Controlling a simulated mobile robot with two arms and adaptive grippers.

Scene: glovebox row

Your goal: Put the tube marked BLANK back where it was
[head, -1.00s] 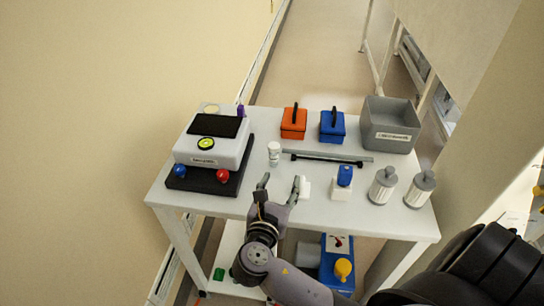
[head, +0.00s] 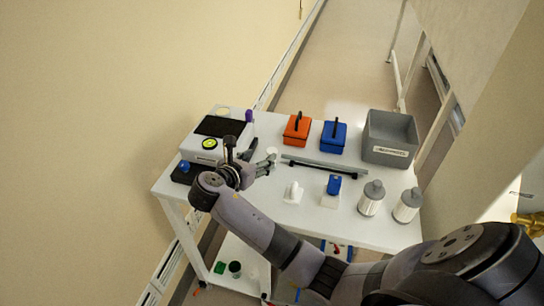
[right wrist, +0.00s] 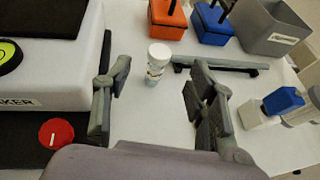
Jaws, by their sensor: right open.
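A white capped tube (right wrist: 157,62) stands upright on the white table in the right wrist view; its marking is too small to read, so I cannot tell whether it says BLANK. In the head view only its top (head: 272,151) shows beyond my right gripper (head: 262,156). My right gripper is open and empty, and its spread fingers (right wrist: 158,92) show on either side of the tube's near side in the right wrist view. The tube is ahead of them, apparently untouched. My left gripper is not in view.
An orange box (head: 296,130), a blue box (head: 332,139) and a grey bin (head: 389,138) stand behind.

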